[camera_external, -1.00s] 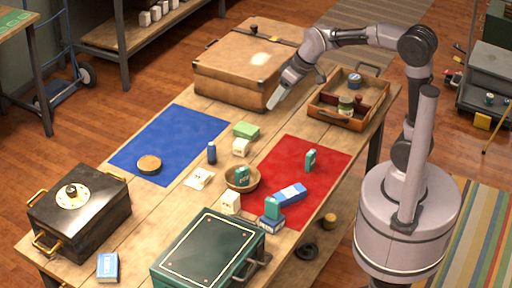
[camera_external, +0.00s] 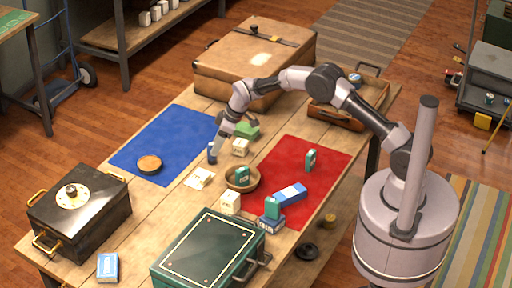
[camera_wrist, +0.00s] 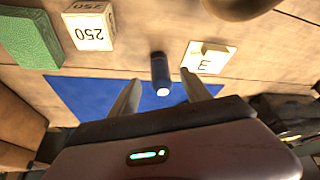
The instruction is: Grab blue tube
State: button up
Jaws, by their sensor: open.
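The blue tube (camera_wrist: 160,72) is a small dark blue cylinder with a pale end, near the edge of the blue mat (camera_wrist: 75,92). In the wrist view it lies ahead of and between the two fingers of my gripper (camera_wrist: 172,92), which are apart with nothing held. In the external view my gripper (camera_external: 213,153) is low over the table at the tube's place, and it mostly hides the tube. I cannot tell whether a finger touches the tube.
A white card marked E (camera_wrist: 208,58) lies close to the right of the tube in the wrist view. A white block marked 250 (camera_wrist: 88,27) and a green block (camera_wrist: 27,38) are to the left. A wooden bowl (camera_external: 254,185) stands nearby.

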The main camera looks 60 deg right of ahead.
jog(key=b+x, duration=0.1)
jog(key=x, duration=0.3)
jog(key=shift+w+a+f+b, duration=0.2)
jog(key=shift+w+f+b, duration=0.05)
jog(key=shift+w+b, duration=0.1)
jog(key=shift+r, duration=0.15)
jog(key=c, duration=1.1)
